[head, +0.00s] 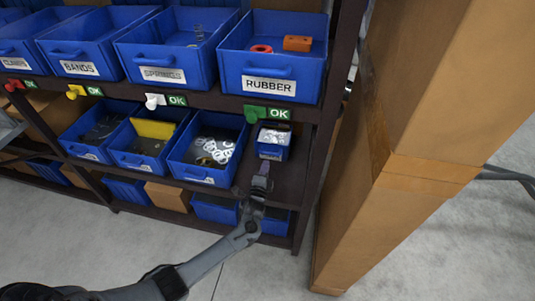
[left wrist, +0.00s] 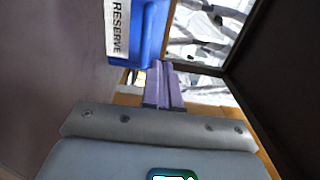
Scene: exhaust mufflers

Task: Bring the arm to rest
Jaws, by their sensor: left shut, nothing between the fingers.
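My left gripper (head: 262,170) is in the middle of the head view, at the lower shelf, just in front of a small blue bin (head: 271,152) with a white label. Its fingers are shut with nothing between them. In the left wrist view, the purple-grey fingers (left wrist: 163,85) lie together, and the blue bin with a label reading RESERVE (left wrist: 117,25) is close by at upper left. I cannot tell whether the fingers touch the bin. My right gripper is not in view.
Blue bins stand on the upper shelf, including the RUBBER bin (head: 274,70) with red and orange parts. Below it is a green OK tag (head: 266,113). More bins, one with white rings (head: 214,150), stand left of my gripper.

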